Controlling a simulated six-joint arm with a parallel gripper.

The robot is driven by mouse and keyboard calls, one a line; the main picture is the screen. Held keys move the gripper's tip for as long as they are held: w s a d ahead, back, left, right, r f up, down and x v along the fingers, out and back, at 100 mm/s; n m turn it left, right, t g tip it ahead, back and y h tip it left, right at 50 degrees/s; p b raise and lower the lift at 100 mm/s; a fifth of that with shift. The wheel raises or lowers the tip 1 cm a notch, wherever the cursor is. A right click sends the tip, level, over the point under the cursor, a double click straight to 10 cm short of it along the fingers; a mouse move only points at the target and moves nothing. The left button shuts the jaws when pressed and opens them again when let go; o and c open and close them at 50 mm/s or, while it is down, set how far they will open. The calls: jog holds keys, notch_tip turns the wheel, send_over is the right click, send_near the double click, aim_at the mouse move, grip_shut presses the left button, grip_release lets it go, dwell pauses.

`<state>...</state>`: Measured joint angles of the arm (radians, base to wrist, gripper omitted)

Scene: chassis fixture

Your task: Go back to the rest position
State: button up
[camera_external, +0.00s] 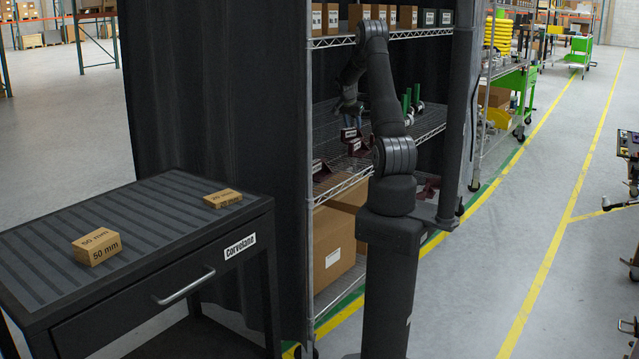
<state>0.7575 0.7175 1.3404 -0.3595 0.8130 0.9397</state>
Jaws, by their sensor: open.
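My gripper (350,121) is small and dark in the external view, inside the shelving rack at the height of the middle wire shelf (335,183). It points down, with its jaws open and no held object visible. It is just above or close to dark red parts with white labels (352,142) on that shelf; I cannot tell whether it touches them. My arm rises from its dark column in front of the rack, bends at the top shelf's height and reaches down into the rack.
Small boxes (331,19) line the top shelf. Green upright parts (416,96) stand right of my gripper. Cardboard boxes (333,250) fill the lower shelf. A dark cart (130,215) at left holds two blocks, one marked 50 mm (97,247).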

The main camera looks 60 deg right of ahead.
aim_at(358, 139)
jog(key=x, duration=1.1)
jog(key=shift+d+f, duration=0.1)
jog(key=shift+f, duration=0.3)
jog(key=shift+d, duration=0.15)
notch_tip(358, 139, up, 4)
jog(key=shift+f, duration=0.15)
jog(key=s+d+r, duration=0.2)
jog(key=s+r, duration=0.5)
jog(key=s, duration=0.4)
jog(key=s+a+f, duration=0.2)
jog(key=a+f, duration=0.1)
jog(key=a, duration=0.8)
jog(key=s+a+f+m, duration=0.1)
jog(key=s+a+f, duration=0.2)
jog(key=a, duration=0.8)
jog(key=s+a+f+m, duration=0.1)
jog(key=s+a+f, duration=0.2)
jog(key=a, duration=0.9)
notch_tip(358, 139, down, 2)
jog(key=shift+f+g, duration=0.2)
jog(key=shift+g, duration=0.2)
